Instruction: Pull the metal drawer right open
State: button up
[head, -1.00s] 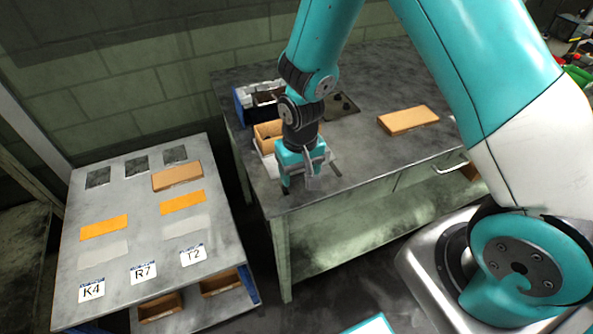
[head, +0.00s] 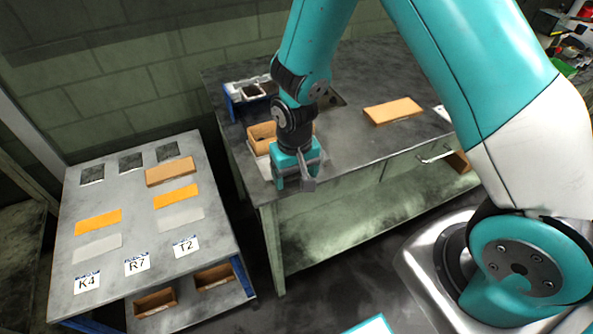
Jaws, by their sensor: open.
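The metal drawer (head: 400,165) is under the workbench top at the right, its front facing me. Its pale bar handle (head: 434,157) shows at the right end of the front. The drawer looks shut, though my arm hides part of the area to its right. My gripper (head: 297,184) is open and empty, pointing down at the front left edge of the workbench (head: 350,150). It is well to the left of the handle and not touching it.
A cardboard box (head: 262,136) and a blue bin (head: 232,103) stand behind my gripper. A flat carton (head: 393,111) lies on the bench. A lower table (head: 140,215) with labelled spots stands at the left. The bench's lower shelf (head: 330,235) is clear.

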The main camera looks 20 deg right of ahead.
jog(key=shift+r, duration=0.1)
notch_tip(320, 180, up, 17)
jog(key=shift+b, duration=0.45)
jog(key=shift+r, duration=0.1)
